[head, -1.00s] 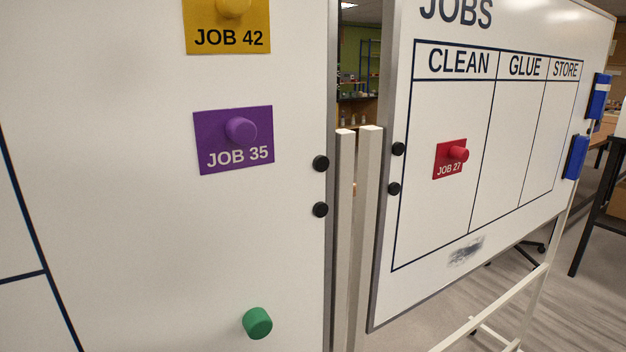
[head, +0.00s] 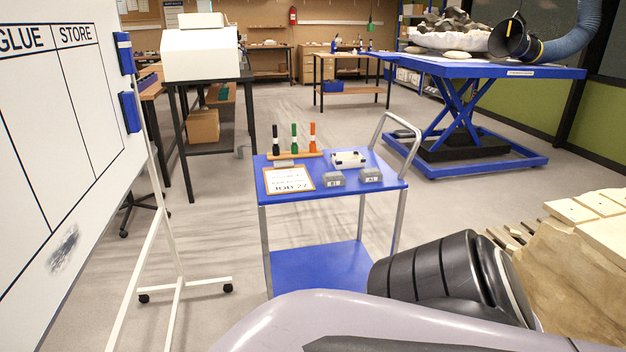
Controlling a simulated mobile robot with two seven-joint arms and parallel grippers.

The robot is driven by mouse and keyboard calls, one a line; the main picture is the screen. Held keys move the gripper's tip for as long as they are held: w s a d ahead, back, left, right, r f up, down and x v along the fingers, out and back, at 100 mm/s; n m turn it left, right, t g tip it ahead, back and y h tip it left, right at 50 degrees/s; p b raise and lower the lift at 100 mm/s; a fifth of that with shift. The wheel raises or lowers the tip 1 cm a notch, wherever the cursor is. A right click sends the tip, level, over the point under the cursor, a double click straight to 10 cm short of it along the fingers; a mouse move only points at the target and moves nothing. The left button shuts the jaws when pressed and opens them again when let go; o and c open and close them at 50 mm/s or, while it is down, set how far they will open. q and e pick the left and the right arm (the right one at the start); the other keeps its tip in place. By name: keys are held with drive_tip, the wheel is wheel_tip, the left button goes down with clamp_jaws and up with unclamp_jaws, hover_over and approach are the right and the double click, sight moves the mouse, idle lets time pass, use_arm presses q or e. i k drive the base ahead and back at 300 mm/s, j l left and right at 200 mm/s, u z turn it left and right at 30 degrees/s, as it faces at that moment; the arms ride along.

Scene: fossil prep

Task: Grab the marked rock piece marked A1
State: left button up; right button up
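Two small grey rock pieces with pale labels lie on the top of a blue cart (head: 285,203). One is the left rock piece (head: 333,179) and the other is the right rock piece (head: 371,175). The labels are too small to read surely; the right one may read A1. Both pieces lie near the cart's front edge, apart from each other. Neither of my grippers is in view. Only part of my own arm shows, large at the bottom right, well in front of the cart.
The cart also holds a JOB 27 card (head: 289,180), a marker stand (head: 294,155) and a pale tray (head: 348,158). A whiteboard (head: 60,150) stands at left, a blue lift table (head: 480,68) behind right, and a large tan block (head: 570,270) at right.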

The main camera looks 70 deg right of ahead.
sight(366, 175)
drive_tip(key=z, duration=2.5)
drive_tip(key=i+l+u, duration=0.2)
drive_tip(key=u, duration=0.2)
drive_tip(key=i+l+u, duration=0.15)
drive_tip(key=u, duration=0.25)
drive_tip(key=i+l+u, duration=0.1)
drive_tip(key=l, duration=0.3)
drive_tip(key=i+l+u, duration=0.1)
drive_tip(key=l, duration=0.3)
drive_tip(key=i+l+u, duration=0.1)
drive_tip(key=l, duration=0.3)
drive_tip(key=i+l+u, duration=0.1)
drive_tip(key=l, duration=0.3)
